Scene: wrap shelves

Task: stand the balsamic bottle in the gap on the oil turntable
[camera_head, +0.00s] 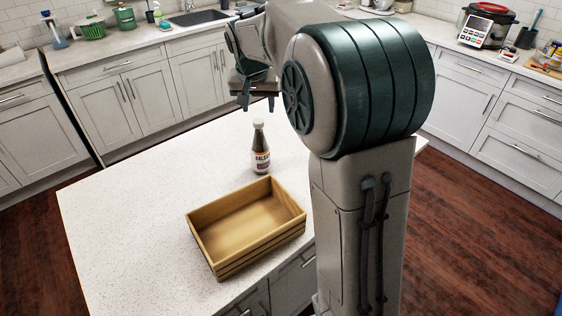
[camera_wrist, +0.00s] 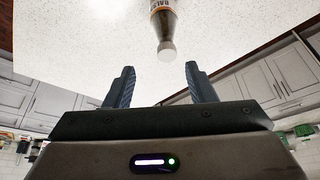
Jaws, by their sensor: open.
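The balsamic bottle (camera_head: 260,150) stands upright on the white island top, just behind the wooden crate. It is dark with a pale label and a light cap. In the wrist view the bottle (camera_wrist: 163,25) shows at the top, cap toward my gripper, beyond the fingertips and apart from them. My gripper (camera_wrist: 158,75) is open and empty, its two fingers spread. In the head view my gripper (camera_head: 258,103) is above and behind the bottle, partly covered by my arm. I do not see the oil turntable or its gap in either view.
An empty wooden crate (camera_head: 215,250) sits at the island's front edge. The left of the island top (camera_head: 120,220) is bare. Back counters hold a sink (camera_head: 198,18), a green pot (camera_head: 124,17), and a cooker (camera_head: 487,22) at the right. My arm hides the island's right side.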

